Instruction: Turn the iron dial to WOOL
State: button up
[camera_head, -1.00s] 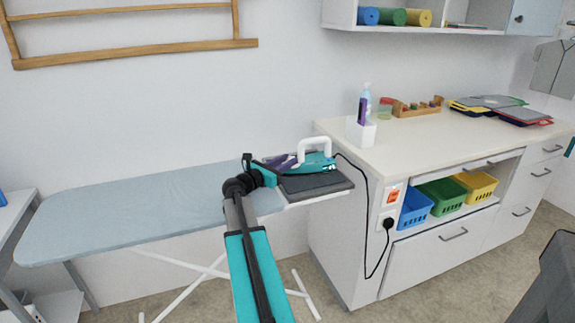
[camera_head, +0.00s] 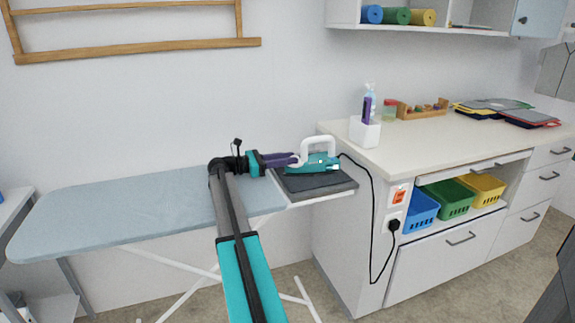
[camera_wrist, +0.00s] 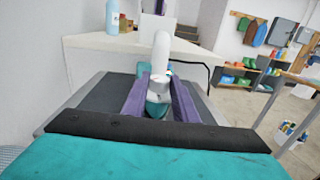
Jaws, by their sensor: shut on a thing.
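The teal iron (camera_head: 325,164) with its raised white handle stands on a dark grey pad (camera_head: 318,184) at the right end of the ironing board. My gripper (camera_head: 293,160) points level to the right, its purple fingers against the iron's left end. In the wrist view, the fingers (camera_wrist: 160,78) lie either side of the iron's teal body (camera_wrist: 157,108), below the white handle (camera_wrist: 161,52). They are shut on a small pale part there, which looks like the dial. The dial's lettering and pointer are too small to read.
The light blue ironing board (camera_head: 120,213) is bare to the left. A black cord runs from the iron to a wall socket (camera_head: 393,224) on the white cabinet's side. The counter (camera_head: 440,145) at right holds a spray bottle (camera_head: 369,104) in a white holder.

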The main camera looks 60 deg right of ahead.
jog(key=shift+w+d+m+g+y+b, duration=0.15)
jog(key=shift+m+g+y+b, duration=0.4)
jog(key=shift+w+d+m+g+y+b, duration=0.1)
jog(key=shift+w+m+g+y+b, duration=0.05)
jog(key=shift+m+g+y+b, duration=0.4)
jog(key=shift+m+g+y, duration=0.3)
jog(key=shift+g+y, duration=0.1)
jog(key=shift+y, duration=0.1)
jog(key=o, duration=1.1)
jog(key=shift+w+a, duration=0.1)
jog(key=v, duration=1.1)
jog(key=shift+r, duration=0.15)
jog(key=p+v, duration=0.1)
jog(key=p, duration=0.3)
jog(key=shift+w+a, duration=0.2)
jog(key=shift+w+a+p, duration=0.2)
jog(key=shift+w+p, duration=0.05)
jog(key=shift+p, duration=0.4)
